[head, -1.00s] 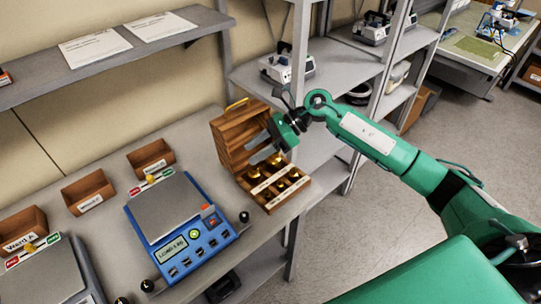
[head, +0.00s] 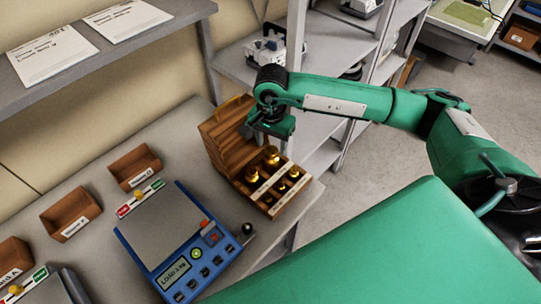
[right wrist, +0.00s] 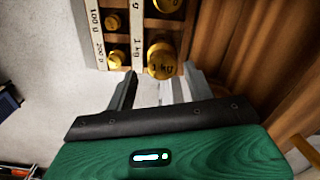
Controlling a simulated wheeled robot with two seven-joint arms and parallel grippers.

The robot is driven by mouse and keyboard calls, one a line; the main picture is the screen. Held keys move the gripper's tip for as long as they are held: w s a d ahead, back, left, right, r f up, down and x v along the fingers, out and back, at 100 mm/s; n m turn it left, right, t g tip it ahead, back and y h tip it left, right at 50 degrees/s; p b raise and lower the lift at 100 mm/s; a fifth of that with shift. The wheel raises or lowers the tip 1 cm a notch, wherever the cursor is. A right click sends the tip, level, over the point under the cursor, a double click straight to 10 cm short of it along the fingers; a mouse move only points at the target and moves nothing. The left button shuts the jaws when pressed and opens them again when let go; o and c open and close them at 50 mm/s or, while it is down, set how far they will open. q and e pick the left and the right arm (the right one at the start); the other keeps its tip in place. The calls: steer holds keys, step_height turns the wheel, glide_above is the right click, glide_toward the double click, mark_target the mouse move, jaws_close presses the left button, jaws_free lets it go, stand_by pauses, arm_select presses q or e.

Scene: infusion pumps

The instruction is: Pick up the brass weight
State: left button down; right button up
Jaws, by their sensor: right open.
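The wooden weight box (head: 270,212) stands open on the bench with several brass weights in its compartments. The largest brass weight (head: 271,155) sits at the back of the box; its top reads 1 kg in the right wrist view (right wrist: 163,60). My right gripper (head: 258,133) is above the back of the box, near the raised lid. In the right wrist view its open jaws (right wrist: 160,88) are empty, and the 1 kg weight lies just beyond the tips, roughly between them. My left gripper is not in view.
The open lid (head: 222,130) rises behind the compartments, close to my right gripper. A blue scale (head: 165,225) stands left of the box, with small wooden bins (head: 70,213) beyond it. A grey metal shelf unit (head: 325,50) stands behind.

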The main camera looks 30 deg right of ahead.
mark_target(271, 150)
steer(key=shift+f, duration=0.65)
steer(key=shift+f+p, duration=0.25)
steer(key=shift+p, duration=0.1)
step_height(271, 150, down, 4)
steer(key=shift+w+f+p, duration=0.1)
steer(key=shift+w+p, duration=0.05)
steer(key=shift+p, duration=0.95)
steer(key=shift+f, duration=0.3)
jaws_close()
steer(key=shift+w+r, duration=0.1)
